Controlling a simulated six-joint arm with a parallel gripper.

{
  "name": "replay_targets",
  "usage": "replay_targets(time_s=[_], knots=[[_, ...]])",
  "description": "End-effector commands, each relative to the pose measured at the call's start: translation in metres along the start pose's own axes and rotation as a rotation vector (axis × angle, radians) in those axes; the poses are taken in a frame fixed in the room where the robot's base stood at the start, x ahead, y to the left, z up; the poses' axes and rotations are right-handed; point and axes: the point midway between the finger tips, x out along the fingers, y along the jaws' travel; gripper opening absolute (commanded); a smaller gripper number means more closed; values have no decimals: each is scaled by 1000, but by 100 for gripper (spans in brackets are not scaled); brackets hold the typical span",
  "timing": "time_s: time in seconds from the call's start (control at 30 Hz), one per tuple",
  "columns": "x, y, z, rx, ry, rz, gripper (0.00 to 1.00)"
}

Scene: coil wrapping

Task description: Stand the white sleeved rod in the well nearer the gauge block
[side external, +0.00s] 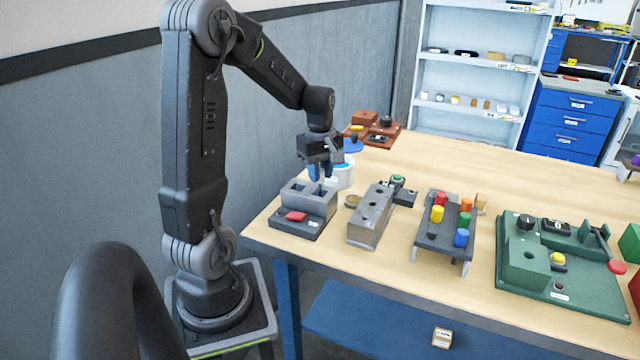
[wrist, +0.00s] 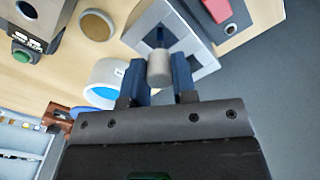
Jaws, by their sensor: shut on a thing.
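My gripper (side external: 322,170) is shut on the pale sleeved rod (wrist: 159,68), which sits between the blue fingers (wrist: 159,82) in the wrist view. In the side view the fingers hide most of the rod. A light grey block (side external: 318,203) with two square wells stands below my gripper; it also shows in the wrist view (wrist: 201,70). The rod's end overlaps the block's top near the wells in the wrist view. I cannot tell whether the rod touches the block or is inside a well. I cannot tell which object is the gauge block.
A dark base with a red piece (side external: 296,216) is at the block's front. A white and blue round container (side external: 345,176) stands close behind my gripper. A tan disc (side external: 353,201) and a steel block with holes (side external: 370,218) are to the right.

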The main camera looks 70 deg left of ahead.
Motion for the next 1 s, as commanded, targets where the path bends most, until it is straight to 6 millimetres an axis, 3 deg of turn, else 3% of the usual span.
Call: replay_targets(time_s=[0.2, 0.63, 0.67, 0.9, 1.0], knots=[[29, 0, 0, 0, -2, -3, 2], [35, 0, 0, 0, -1, -1, 2], [35, 0, 0, 0, -1, -1, 27], [35, 0, 0, 0, -1, -1, 50], [35, 0, 0, 0, -1, -1, 51]])
